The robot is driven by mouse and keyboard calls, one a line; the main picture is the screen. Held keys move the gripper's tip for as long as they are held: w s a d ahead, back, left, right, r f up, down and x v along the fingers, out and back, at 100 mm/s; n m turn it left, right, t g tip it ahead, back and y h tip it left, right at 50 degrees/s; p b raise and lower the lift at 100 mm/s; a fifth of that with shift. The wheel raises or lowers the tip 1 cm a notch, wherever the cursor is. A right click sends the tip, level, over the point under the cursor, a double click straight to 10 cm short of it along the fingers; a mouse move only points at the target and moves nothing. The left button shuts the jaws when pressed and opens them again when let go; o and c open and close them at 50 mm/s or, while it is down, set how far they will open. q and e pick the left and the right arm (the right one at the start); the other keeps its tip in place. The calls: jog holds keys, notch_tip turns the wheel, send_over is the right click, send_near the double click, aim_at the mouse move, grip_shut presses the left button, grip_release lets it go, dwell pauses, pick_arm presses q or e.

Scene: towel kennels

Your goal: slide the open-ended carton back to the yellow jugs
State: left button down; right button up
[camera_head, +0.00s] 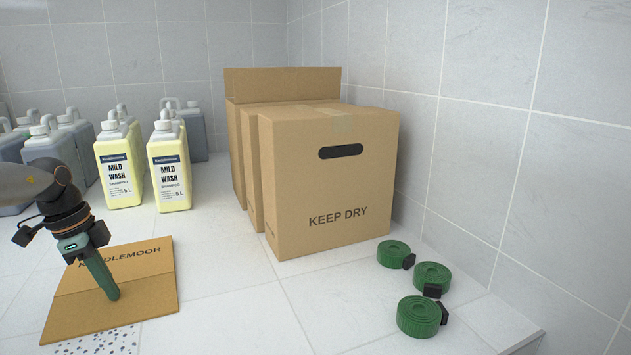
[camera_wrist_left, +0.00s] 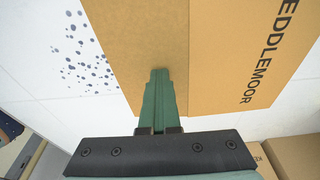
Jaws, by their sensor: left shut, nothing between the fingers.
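A brown carton (camera_head: 108,272) lies low on the tiled floor at the front left, lettered KENDLEMOOR, with a crease or edge across it. It also fills much of the left wrist view (camera_wrist_left: 215,50). Whether its ends are open cannot be told. Two yellow jugs labelled Mild Wash, a left one (camera_head: 120,178) and a right one (camera_head: 169,178), stand upright behind it, apart from it. My left gripper (camera_head: 113,296) is shut and empty, its green fingers pointing down at the carton's near part; the tips (camera_wrist_left: 160,72) look at or just above the cardboard. My right gripper is out of view.
Several grey jugs (camera_head: 45,150) stand around the yellow ones. Tall cartons (camera_head: 330,190) marked KEEP DRY stand to the right by the wall. Three green rolls (camera_head: 418,317) lie at the front right. Floor between carton and yellow jugs is clear. Dark drain holes (camera_wrist_left: 82,45) show beside the carton.

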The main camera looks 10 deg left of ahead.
aim_at(119, 277)
pick_arm(q)
jog(key=shift+w+a+f+p, duration=0.1)
jog(key=shift+w+a+p, duration=0.3)
jog(key=shift+w, duration=0.2)
jog(key=shift+w+a+f+p, duration=0.1)
jog(key=shift+w+a+p, duration=0.15)
jog(key=shift+w+p, duration=0.25)
jog(key=shift+w+a+r+p, duration=0.15)
jog(key=shift+w+a+p, duration=0.15)
jog(key=shift+w+p, duration=0.25)
jog(key=shift+w+a+p, duration=0.45)
jog(key=shift+w+p, duration=0.1)
jog(key=shift+w, duration=0.3)
jog(key=shift+a, duration=0.1)
